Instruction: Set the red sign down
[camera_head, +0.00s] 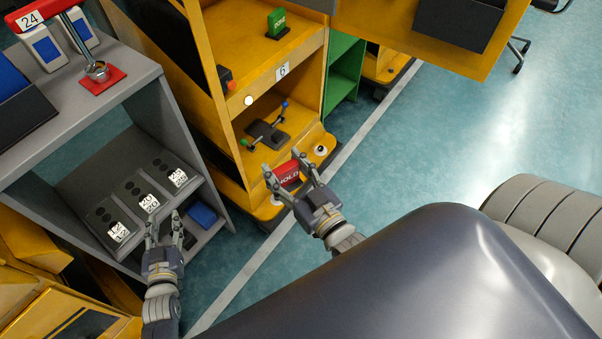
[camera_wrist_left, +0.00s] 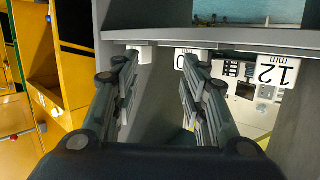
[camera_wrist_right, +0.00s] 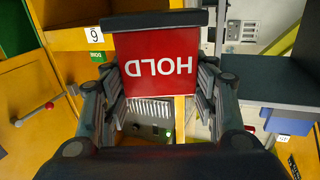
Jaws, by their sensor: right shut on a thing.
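The red sign (camera_head: 287,174) with white "HOLD" lettering is between the fingers of my right gripper (camera_head: 290,170) in the head view. In the right wrist view the sign (camera_wrist_right: 157,62) fills the space between the fingers, its lettering upside down, with a dark edge along its top. My right gripper is shut on it, in front of the yellow cabinet. Whether the sign touches any surface below cannot be told. My left gripper (camera_head: 164,226) is open and empty, beside the grey shelf unit. Its spread fingers also show in the left wrist view (camera_wrist_left: 154,72).
The yellow cabinet (camera_head: 262,75) labelled 6 has a lower ledge with a dark lever mechanism (camera_head: 267,132) and a green block (camera_head: 277,24) on top. The grey shelf (camera_head: 150,75) holds several labelled blocks and a blue box (camera_head: 202,214). Open floor (camera_head: 430,140) lies to the right.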

